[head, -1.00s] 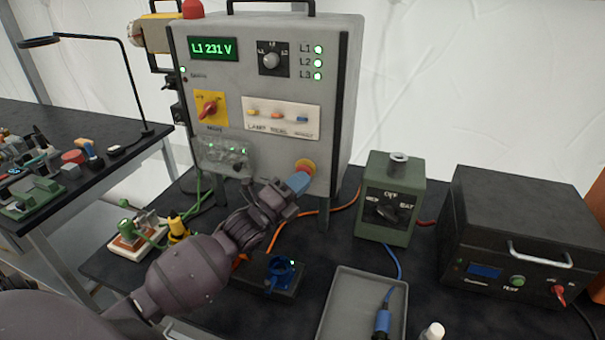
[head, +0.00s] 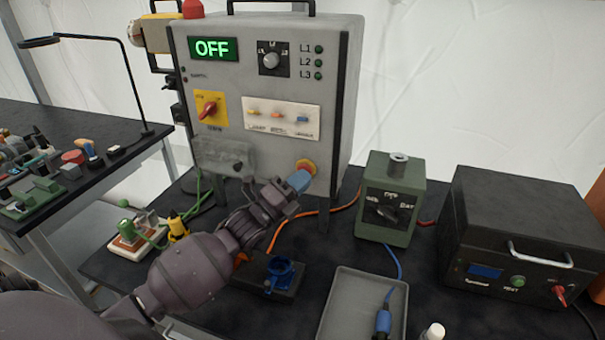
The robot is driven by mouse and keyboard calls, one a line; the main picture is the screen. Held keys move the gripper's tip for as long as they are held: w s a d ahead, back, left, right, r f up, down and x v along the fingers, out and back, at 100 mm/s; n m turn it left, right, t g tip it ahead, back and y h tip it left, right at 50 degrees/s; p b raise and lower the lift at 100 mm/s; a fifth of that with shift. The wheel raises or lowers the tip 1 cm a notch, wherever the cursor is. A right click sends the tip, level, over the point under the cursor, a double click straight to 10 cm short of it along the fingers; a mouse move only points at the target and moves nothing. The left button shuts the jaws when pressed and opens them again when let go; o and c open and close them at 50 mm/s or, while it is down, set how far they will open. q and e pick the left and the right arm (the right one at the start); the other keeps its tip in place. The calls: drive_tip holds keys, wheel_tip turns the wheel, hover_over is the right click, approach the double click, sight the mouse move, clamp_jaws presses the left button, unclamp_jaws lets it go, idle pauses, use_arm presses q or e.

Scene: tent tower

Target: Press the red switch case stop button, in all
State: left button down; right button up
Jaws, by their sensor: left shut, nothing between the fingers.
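The grey switch case (head: 270,120) stands on the dark bench, and its green display (head: 213,49) reads OFF. The L1, L2 and L3 lamps (head: 318,62) at its upper right are dark. My right gripper is not in view.
A green box with a knob (head: 390,205) and a black tester with a handle (head: 525,240) stand to the right. A grey tray (head: 345,300) lies in front. A blue socket piece (head: 281,271) sits below my left gripper. Another table (head: 90,190) is at left.

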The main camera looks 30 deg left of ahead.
use_arm(q)
drive_tip(key=shift+s, duration=0.1)
drive_tip(key=shift+s+d+p, duration=0.25)
drive_tip(key=shift+s+p, duration=0.25)
drive_tip(key=shift+s, duration=0.35)
drive_tip(key=s+p, duration=0.1)
drive_tip(key=s, duration=0.1)
drive_tip(key=s+d+p, duration=0.1)
drive_tip(key=s, duration=0.2)
idle(1.1)
